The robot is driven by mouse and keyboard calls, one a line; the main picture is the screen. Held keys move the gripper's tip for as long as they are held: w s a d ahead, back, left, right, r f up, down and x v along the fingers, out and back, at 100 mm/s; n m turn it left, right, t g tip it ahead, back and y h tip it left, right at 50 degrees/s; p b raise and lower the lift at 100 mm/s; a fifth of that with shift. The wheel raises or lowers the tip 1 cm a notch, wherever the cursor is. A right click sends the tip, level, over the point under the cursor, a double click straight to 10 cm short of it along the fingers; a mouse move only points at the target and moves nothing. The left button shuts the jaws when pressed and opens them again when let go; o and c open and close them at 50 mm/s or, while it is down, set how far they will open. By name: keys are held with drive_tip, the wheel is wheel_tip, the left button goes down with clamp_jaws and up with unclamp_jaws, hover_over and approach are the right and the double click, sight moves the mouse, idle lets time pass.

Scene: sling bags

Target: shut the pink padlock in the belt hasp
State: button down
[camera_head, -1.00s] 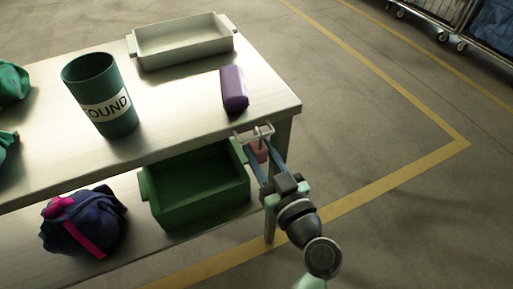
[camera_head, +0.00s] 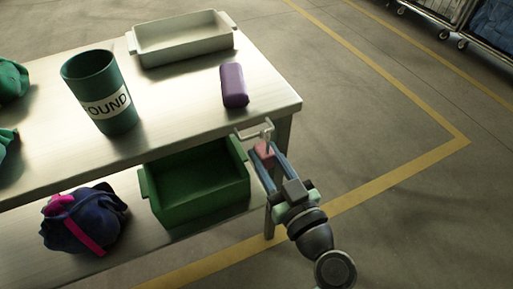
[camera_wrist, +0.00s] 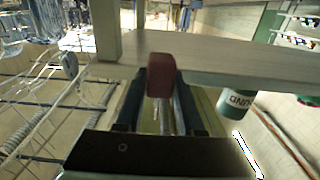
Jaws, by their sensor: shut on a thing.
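The pink padlock (camera_head: 264,150) is between the fingers of my gripper (camera_head: 267,160), just off the table's right front corner. In the wrist view the padlock (camera_wrist: 160,75) looks dark red, and my gripper (camera_wrist: 160,95) is shut on its body. Thin metal rods, seemingly its shackle, extend from the body and point up in the head view. A pale metal bracket (camera_head: 246,127), perhaps the hasp, juts from the table's front edge beside the shackle. I cannot tell whether the shackle passes through it or is closed. No belt is clearly visible there.
The table (camera_head: 190,125) carries a purple case (camera_head: 233,86), a green labelled cup (camera_head: 105,95) and a pale tray (camera_head: 183,45). Green bags (camera_head: 10,80) lie left. The lower shelf holds a green crate (camera_head: 200,208) and a blue bag (camera_head: 85,220).

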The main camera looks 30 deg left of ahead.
sight(270, 161)
drive_tip(key=shift+b+v, duration=0.55)
drive_tip(key=shift+v, duration=2)
drive_tip(key=shift+d, duration=0.1)
